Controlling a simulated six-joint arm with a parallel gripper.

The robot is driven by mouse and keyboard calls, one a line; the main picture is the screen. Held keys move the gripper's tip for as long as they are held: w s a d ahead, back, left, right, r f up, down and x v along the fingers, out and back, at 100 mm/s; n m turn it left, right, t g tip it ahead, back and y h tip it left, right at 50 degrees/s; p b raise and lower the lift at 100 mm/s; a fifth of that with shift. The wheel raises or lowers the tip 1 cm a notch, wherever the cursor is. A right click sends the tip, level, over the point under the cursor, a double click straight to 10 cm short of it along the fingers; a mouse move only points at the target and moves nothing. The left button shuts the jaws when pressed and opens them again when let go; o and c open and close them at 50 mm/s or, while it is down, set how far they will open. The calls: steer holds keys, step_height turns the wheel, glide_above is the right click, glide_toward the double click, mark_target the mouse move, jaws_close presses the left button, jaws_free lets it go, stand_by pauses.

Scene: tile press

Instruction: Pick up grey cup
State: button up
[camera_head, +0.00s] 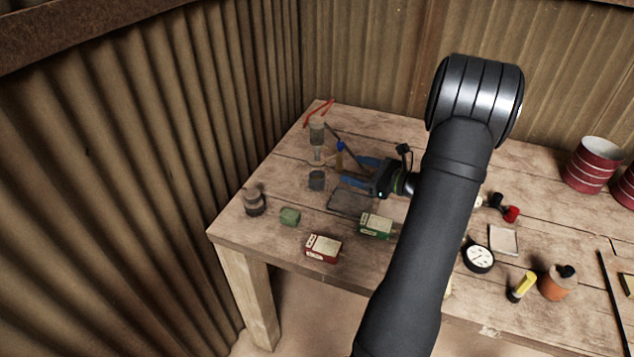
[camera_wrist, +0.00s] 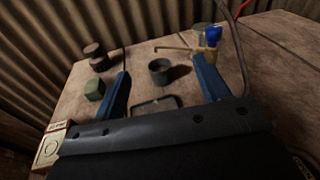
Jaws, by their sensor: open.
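The grey cup (camera_head: 316,180) is a small dark cup standing upright on the wooden table. In the wrist view the grey cup (camera_wrist: 160,71) stands ahead of my gripper, roughly between the lines of the two fingers, with its open top showing. My gripper (camera_head: 352,171) has blue fingers that point left toward the cup. In the wrist view my gripper (camera_wrist: 160,82) is open and empty, its blue fingers spread wide. The cup appears to lie just beyond the fingertips and not touching them.
A green block (camera_head: 290,216), a dark lidded jar (camera_head: 254,202), a red box (camera_head: 323,248) and a green box (camera_head: 376,225) stand nearer the front. A dark flat plate (camera_head: 350,203) lies below the gripper. A glass jar (camera_head: 317,133) and a blue-headed tool (camera_head: 340,147) are behind the cup.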

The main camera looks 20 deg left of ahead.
steer(key=s+a+n+g+h, duration=0.3)
steer(key=s+a+n+g, duration=0.1)
steer(key=a+n+g, duration=0.15)
steer(key=n+t+h, duration=0.5)
steer(key=n+h, duration=0.7)
steer(key=h, duration=0.2)
glide_toward(317, 176)
steer(key=f, duration=0.1)
steer(key=d+f, duration=0.1)
steer(key=shift+f+t, duration=0.25)
steer(key=shift+f, duration=0.15)
step_height(317, 176, down, 4)
steer(key=shift+d+f, duration=0.2)
steer(key=shift+w+f, duration=0.2)
steer(key=shift+f, duration=0.25)
steer(key=c, duration=1.2)
steer(key=shift+r, duration=0.15)
